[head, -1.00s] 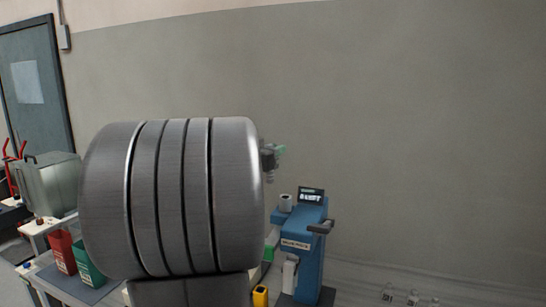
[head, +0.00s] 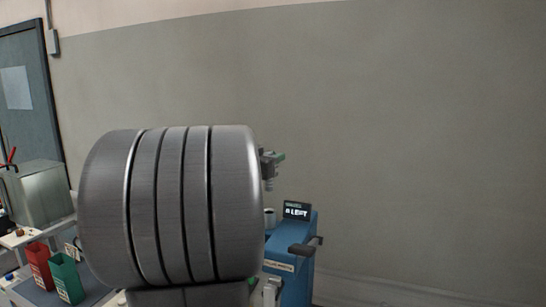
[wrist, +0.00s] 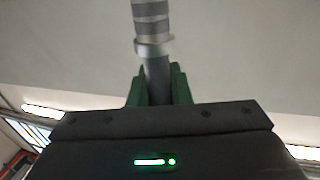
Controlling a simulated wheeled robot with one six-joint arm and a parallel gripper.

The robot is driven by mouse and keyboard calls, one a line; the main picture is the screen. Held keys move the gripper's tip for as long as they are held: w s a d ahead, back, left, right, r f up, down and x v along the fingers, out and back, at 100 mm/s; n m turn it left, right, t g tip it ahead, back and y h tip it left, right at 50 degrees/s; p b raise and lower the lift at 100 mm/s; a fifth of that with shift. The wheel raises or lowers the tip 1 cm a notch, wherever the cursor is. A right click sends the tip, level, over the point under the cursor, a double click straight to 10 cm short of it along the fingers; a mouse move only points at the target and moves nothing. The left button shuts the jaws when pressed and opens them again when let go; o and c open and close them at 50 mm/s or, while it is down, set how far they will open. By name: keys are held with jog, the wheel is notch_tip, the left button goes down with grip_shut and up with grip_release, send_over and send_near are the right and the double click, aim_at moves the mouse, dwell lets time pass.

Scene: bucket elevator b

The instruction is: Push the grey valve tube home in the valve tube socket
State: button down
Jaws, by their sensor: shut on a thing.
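My gripper (wrist: 157,82) is shut on the grey valve tube (wrist: 151,20) in the wrist view. The green fingers clasp it below a pale ring, and the tube runs up out of the picture. In the head view my gripper (head: 272,158) shows as a small dark and green piece, partly behind my arm. A short grey end (head: 269,185) hangs below it, apart from the blue machine (head: 290,275). A pale cylinder (head: 269,217) stands on the machine's top, half hidden by my arm. I cannot make out the valve tube socket in either view.
The machine carries a small display (head: 296,209) and a dark lever (head: 304,247). Red (head: 39,266) and green (head: 66,277) bins stand on the bench at the left, near a grey metal box (head: 42,193). The wall area at right looks clear.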

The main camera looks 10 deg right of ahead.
jog(key=shift+f+b, duration=1.05)
jog(key=shift+f, duration=1.4)
jog(key=shift+p, duration=1.45)
jog(key=shift+f+b, duration=1.4)
jog(key=shift+f, duration=1.15)
jog(key=c, duration=1.3)
grip_release()
jog(key=shift+o, duration=0.2)
jog(key=shift+a, duration=0.1)
jog(key=b+v, duration=0.2)
jog(key=v, duration=1.1)
jog(key=shift+s+a, duration=0.2)
jog(key=shift+s, duration=0.15)
